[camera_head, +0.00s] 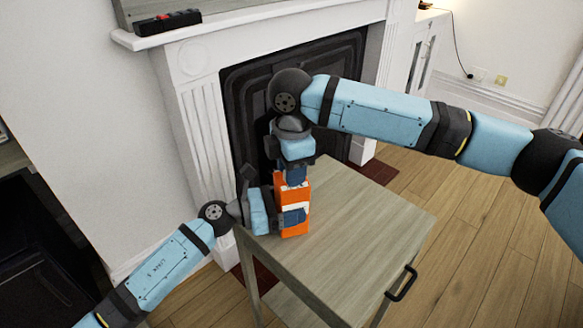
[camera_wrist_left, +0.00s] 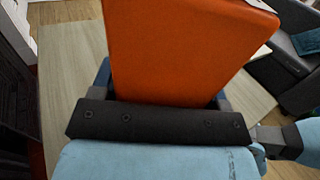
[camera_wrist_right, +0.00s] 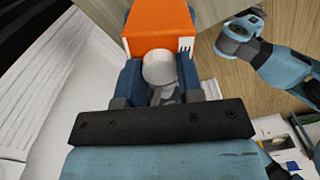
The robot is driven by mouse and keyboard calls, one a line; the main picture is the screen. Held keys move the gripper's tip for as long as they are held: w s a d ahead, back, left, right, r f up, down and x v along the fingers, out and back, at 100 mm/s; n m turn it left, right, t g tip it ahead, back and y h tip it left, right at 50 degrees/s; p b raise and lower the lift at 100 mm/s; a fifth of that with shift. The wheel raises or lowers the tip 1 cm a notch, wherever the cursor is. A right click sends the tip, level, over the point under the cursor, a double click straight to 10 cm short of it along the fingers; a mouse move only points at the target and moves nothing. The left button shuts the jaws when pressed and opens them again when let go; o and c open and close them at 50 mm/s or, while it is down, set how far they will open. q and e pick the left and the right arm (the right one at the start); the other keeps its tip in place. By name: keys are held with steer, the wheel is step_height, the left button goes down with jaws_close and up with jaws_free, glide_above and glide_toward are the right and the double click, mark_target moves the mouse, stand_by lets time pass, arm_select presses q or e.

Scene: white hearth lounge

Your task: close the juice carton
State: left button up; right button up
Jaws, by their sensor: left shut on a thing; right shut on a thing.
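The orange juice carton (camera_head: 293,190) stands upright near the left back edge of a small wooden table. My left gripper (camera_head: 294,216) reaches in from the left and is shut around the carton's body. In the left wrist view the carton (camera_wrist_left: 185,50) fills the space between the fingers. My right gripper (camera_head: 295,175) points down at the carton's top. In the right wrist view its blue fingers are shut on a white round cap (camera_wrist_right: 158,68), which is against the carton (camera_wrist_right: 160,28). Whether the cap is seated on the spout cannot be told.
The wooden table (camera_head: 365,215) has a bare top to the right of the carton and a black handle (camera_head: 401,283) on its front. A white fireplace (camera_head: 205,110) stands close behind. A dark object with red parts (camera_head: 167,22) lies on the mantel.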

steer(key=m, duration=0.5)
steer(key=o, duration=1)
steer(key=shift+r, duration=0.1)
steer(key=shift+r, duration=2.2)
steer(key=shift+c, duration=0.3)
steer(key=shift+r+n, duration=0.3)
steer(key=shift+r, duration=1.4)
